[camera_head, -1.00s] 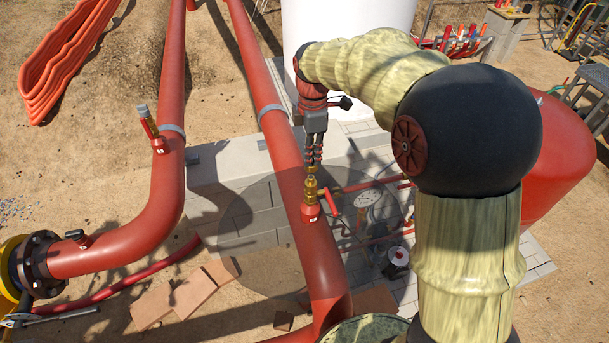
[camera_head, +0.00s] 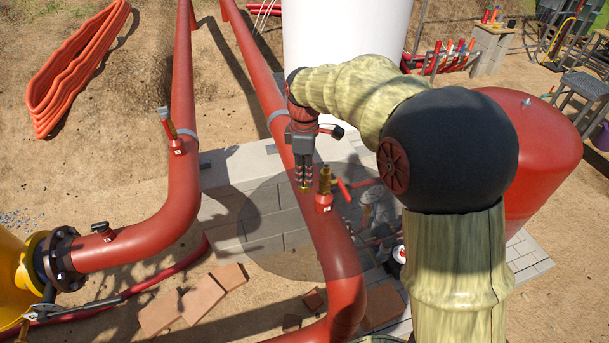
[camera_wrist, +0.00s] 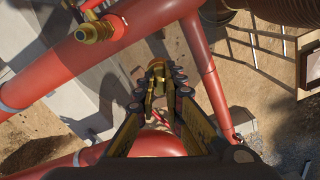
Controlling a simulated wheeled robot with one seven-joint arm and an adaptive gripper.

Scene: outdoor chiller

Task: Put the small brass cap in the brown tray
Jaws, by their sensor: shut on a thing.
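My gripper (camera_head: 304,184) hangs pointing down over the red pipe, just left of the brass valve fitting (camera_head: 325,180) and apart from it. A small brass cap (camera_head: 304,188) shows at its fingertips. In the wrist view my gripper (camera_wrist: 158,92) is shut on the brass cap (camera_wrist: 156,78), which sits between the dark finger pads. The open brass fitting (camera_wrist: 92,32) shows at upper left there, on its red pipe. I cannot make out the brown tray for certain in either view.
A red pipe (camera_head: 285,150) runs beneath my gripper. A second red pipe (camera_head: 183,200) with a small valve stands to the left. A white tank (camera_head: 345,45) is behind and a red tank (camera_head: 530,150) is at right. Loose bricks (camera_head: 190,298) lie on the sand at the front.

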